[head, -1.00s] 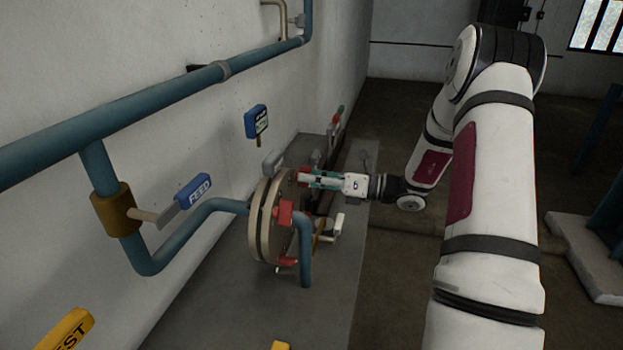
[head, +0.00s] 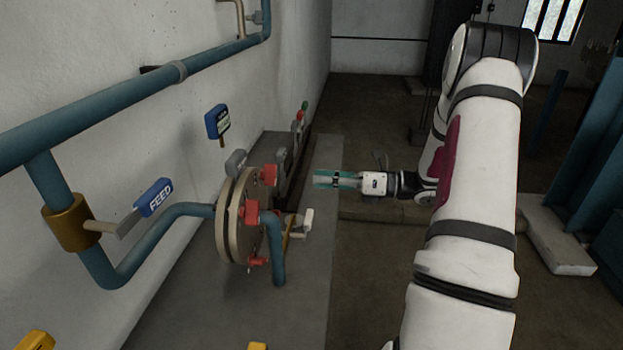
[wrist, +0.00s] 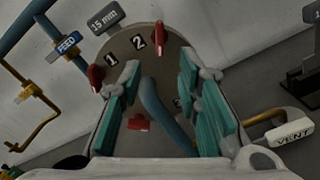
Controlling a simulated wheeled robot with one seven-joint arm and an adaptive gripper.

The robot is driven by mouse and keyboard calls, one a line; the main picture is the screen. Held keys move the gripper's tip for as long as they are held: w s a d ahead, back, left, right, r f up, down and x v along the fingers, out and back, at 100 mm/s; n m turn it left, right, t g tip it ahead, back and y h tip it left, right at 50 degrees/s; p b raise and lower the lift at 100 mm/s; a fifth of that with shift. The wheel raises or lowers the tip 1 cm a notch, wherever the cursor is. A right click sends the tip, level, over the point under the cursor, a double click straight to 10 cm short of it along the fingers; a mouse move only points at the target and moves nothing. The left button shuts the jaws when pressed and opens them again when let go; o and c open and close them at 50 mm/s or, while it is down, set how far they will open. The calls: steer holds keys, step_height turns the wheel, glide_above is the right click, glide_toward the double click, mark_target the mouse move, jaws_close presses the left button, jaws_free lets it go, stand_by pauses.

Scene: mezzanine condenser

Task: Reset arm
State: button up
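My gripper (head: 337,179) is held out to the right of the round flange plate (head: 233,222), apart from it, over the grey ledge in the head view. In the wrist view my gripper (wrist: 163,105) has its two teal fingers spread wide with nothing between them. Beyond them is the flange plate (wrist: 172,52), marked 1 and 2, with red clamps (wrist: 158,36) around its rim. A blue pipe (wrist: 157,105) shows between the fingers. In the head view red clamps (head: 252,211) sit on the plate's face and edge.
A blue FEED lever (head: 155,197) sticks out from a pipe valve at left. A blue tag (head: 217,122) stands by the wall. A white VENT handle (wrist: 291,134) is at right in the wrist view.

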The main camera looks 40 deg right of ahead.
stand_by(0.6)
steer(key=s+a+r+n+g+h, duration=0.1)
steer(key=s+a+r+n+g, duration=0.15)
steer(key=a+n, duration=0.3)
steer(key=s+a+r+n+g, duration=0.2)
steer(key=a+n+g, duration=0.2)
steer(key=a, duration=0.3)
steer(key=s+a+r+n+g+h, duration=0.1)
steer(key=s+a+r+n+g, duration=0.15)
steer(key=a+n+g, duration=0.35)
steer(key=s+a+r+n+t+h, duration=0.2)
steer(key=s+r+n+h, duration=0.1)
steer(key=s+n+h, duration=0.2)
steer(key=s+a+r+n+t+h, duration=0.3)
steer(key=s+n+h, duration=0.2)
steer(key=s+n, duration=0.4)
steer(key=n, duration=0.3)
steer(key=shift+r+n+h, duration=0.25)
steer(key=shift+n+h, duration=0.1)
steer(key=shift+h, duration=0.05)
steer(key=shift+s, duration=0.1)
